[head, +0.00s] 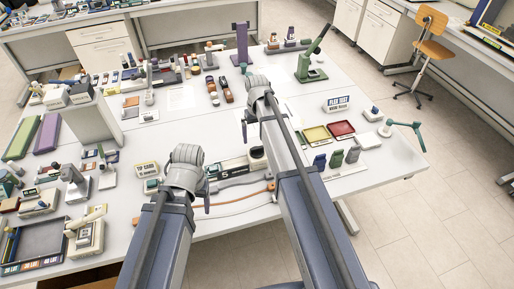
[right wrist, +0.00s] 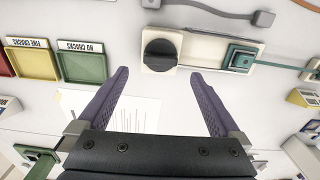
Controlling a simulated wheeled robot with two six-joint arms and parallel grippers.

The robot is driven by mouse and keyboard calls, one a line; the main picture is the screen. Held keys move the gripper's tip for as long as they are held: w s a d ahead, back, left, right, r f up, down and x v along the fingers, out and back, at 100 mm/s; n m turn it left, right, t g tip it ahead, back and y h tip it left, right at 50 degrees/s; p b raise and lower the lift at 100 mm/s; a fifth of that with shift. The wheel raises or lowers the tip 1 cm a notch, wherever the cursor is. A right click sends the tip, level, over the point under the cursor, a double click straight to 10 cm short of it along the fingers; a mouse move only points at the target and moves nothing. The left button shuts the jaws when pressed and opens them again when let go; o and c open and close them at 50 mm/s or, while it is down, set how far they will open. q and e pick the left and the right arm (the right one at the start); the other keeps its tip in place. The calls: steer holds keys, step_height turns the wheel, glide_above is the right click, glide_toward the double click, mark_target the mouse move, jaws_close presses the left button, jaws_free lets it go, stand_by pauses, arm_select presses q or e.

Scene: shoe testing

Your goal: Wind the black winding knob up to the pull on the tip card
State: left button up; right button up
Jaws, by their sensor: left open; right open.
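The black winding knob (right wrist: 160,54) sits on a cream base plate (right wrist: 184,50) ahead of my right gripper (right wrist: 159,71), which is open and empty with its purple fingers spread. The knob lies beyond the fingertips, about midway between them, not touched. In the head view the knob unit (head: 257,154) is beside my right arm. A small sign (head: 147,168), possibly the tip card, stands left of my left gripper (head: 187,175); its writing is too small to read surely. My left gripper's fingers are mostly hidden.
Yellow (right wrist: 36,62) and green (right wrist: 82,62) labelled trays lie left of my right fingers. A printed sheet (right wrist: 132,112) lies below them. Grey (head: 235,183) and orange cables run near the table's front edge. Many small devices crowd the table's left half.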

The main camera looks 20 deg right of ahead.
mark_target(257, 148)
step_height(257, 148, down, 6)
steer(key=b, duration=0.5)
steer(key=shift+s+f, duration=0.1)
steer(key=c, duration=1.4)
